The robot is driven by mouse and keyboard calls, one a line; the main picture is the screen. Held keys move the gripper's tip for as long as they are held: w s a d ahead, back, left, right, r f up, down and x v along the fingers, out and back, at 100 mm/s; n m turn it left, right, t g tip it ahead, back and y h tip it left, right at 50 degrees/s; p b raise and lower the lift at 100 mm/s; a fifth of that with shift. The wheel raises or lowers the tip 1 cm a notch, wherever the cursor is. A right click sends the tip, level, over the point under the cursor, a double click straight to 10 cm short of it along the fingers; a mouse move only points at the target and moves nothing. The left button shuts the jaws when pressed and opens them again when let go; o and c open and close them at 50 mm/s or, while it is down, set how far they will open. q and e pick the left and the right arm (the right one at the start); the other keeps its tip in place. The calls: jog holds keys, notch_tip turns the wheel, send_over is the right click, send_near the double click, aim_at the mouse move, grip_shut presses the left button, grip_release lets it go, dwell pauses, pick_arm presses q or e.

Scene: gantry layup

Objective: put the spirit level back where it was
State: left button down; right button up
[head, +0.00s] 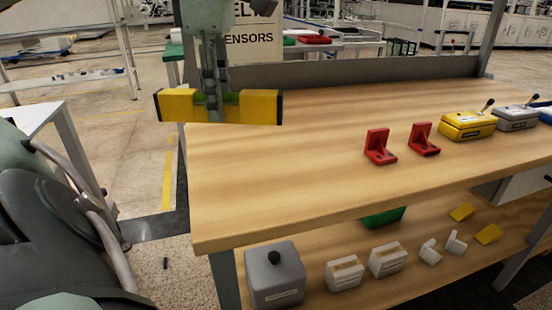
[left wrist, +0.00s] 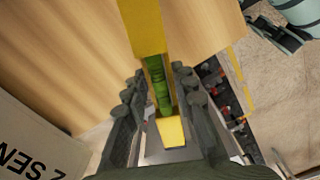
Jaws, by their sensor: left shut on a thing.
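The spirit level is a yellow bar (head: 262,107) with dark end caps and a green middle. My left gripper (head: 213,112) comes down from the top of the head view and is shut on its middle. The level is held roughly horizontal near the wooden table's (head: 300,160) left end, with its left part beyond the table edge. In the left wrist view the yellow level (left wrist: 141,25) runs between the two dark fingers (left wrist: 162,100), its green part between them. I cannot tell the exact gap to the tabletop. My right gripper is not in view.
Two red angle brackets (head: 378,147) (head: 424,140) stand mid-table. A yellow box (head: 467,125) and a grey box (head: 515,118) with levers stand at the right. The lower shelf holds a grey canister (head: 274,278) and white boxes (head: 345,274). The tabletop's left and front are clear.

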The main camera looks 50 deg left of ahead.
aim_at(250, 123)
pick_arm(q)
jog(key=d+f, duration=0.1)
jog(key=w+d+f, duration=0.1)
jog(key=d, duration=0.1)
jog(key=w+d+f, duration=0.1)
jog(key=shift+w+d, duration=0.2)
jog(key=shift+w, duration=0.05)
jog(key=w+d+f, duration=0.2)
jog(key=d, duration=0.1)
jog(key=shift+w+d+f, duration=0.2)
jog(key=shift+f, duration=0.05)
notch_tip(250, 123, down, 4)
jog(key=shift+r, duration=0.2)
jog(key=shift+f, duration=0.3)
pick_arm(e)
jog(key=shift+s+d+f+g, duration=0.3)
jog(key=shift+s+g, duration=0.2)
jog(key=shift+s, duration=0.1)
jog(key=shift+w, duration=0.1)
pick_arm(q)
jog(key=c, duration=1.2)
grip_release()
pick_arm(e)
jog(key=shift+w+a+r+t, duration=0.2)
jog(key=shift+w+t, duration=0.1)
